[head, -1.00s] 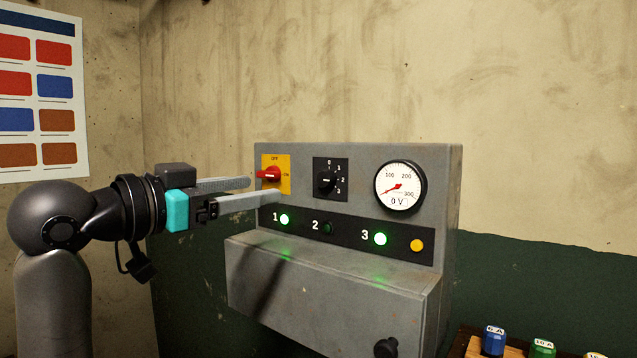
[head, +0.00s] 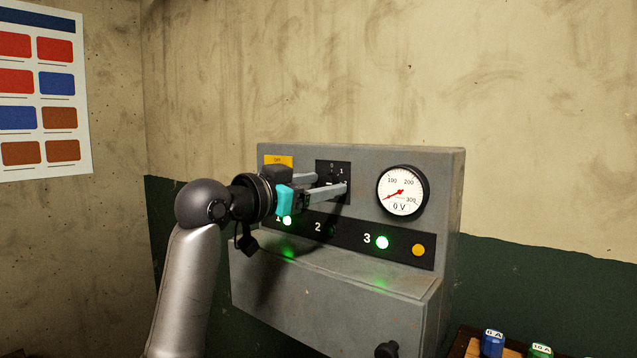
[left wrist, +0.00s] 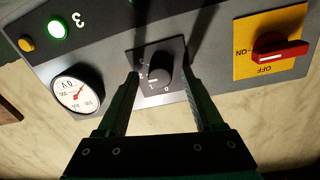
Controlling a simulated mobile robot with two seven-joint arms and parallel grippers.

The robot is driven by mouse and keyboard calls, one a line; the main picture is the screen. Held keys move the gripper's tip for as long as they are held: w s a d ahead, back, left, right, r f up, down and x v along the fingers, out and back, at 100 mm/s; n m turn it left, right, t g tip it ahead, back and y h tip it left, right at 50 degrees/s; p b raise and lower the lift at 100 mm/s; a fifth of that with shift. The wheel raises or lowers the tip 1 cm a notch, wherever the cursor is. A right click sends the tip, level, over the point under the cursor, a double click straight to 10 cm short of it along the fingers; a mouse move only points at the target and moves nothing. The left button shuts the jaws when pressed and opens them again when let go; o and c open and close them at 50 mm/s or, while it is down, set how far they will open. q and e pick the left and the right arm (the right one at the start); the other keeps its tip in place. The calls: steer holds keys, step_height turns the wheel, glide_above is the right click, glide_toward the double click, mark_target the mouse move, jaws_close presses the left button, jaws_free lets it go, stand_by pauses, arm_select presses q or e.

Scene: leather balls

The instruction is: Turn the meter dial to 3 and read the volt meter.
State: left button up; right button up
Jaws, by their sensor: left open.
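The meter dial is a black knob (left wrist: 158,76) on a dark square plate, which shows in part in the head view (head: 345,167). My open left gripper (head: 346,186) is at the dial and covers most of it in the head view. In the left wrist view the knob stands between the two fingertips of the gripper (left wrist: 161,72), with gaps on both sides. I cannot tell which number the knob points to. The round white volt meter (head: 402,191) reads 0 V, its red needle at the lower left. It also shows in the left wrist view (left wrist: 76,93).
A red rotary switch (left wrist: 275,52) on a yellow plate sits beside the dial. Below are lit green lamps 1 (head: 287,221) and 3 (head: 382,242), and dark lamp 2 (head: 329,230). Blue (head: 492,343) and green (head: 541,351) fuses stand lower right.

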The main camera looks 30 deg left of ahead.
arm_select(q)
steer(key=shift+c, duration=0.3)
jaws_close()
stand_by(0.3)
